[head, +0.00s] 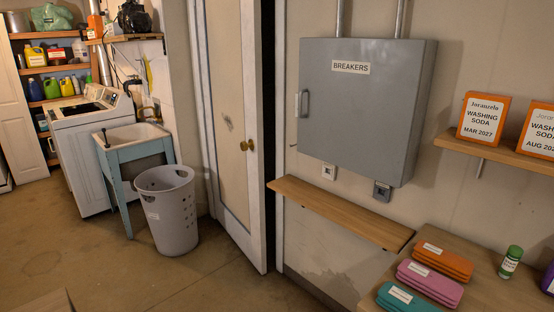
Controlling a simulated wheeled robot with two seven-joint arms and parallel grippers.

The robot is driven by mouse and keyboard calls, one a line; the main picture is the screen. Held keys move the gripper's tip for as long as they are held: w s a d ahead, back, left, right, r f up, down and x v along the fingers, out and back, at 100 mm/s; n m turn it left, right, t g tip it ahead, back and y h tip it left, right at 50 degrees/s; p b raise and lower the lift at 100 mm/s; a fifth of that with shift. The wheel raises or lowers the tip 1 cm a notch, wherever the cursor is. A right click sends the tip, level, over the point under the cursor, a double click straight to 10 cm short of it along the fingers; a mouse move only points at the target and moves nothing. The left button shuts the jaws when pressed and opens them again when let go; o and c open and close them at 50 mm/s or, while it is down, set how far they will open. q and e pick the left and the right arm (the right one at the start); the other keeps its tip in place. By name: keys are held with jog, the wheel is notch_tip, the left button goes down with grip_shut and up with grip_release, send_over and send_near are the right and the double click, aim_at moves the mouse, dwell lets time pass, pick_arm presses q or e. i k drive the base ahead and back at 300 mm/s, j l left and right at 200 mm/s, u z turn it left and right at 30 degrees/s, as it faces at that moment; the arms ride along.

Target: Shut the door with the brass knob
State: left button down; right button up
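The white panelled door (227,110) stands in the middle of the head view. It is slightly ajar: a dark gap (268,90) runs between its right edge and the frame, and its lower right corner juts into the room. The brass knob (247,145) sits near the door's right edge at mid height. Neither of my grippers shows in the head view, so I cannot see their state or where they are relative to the knob.
A grey laundry basket (168,208) stands left of the door, by a utility sink (133,137). A narrow wooden shelf (340,212) juts out right of the door under the grey breaker box (362,105). A table (482,290) with folded cloths is at lower right. Floor before the door is clear.

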aim_at(230, 36)
jog(key=i+j+u, duration=0.1)
jog(key=i+u, duration=0.2)
jog(key=i, duration=1.25)
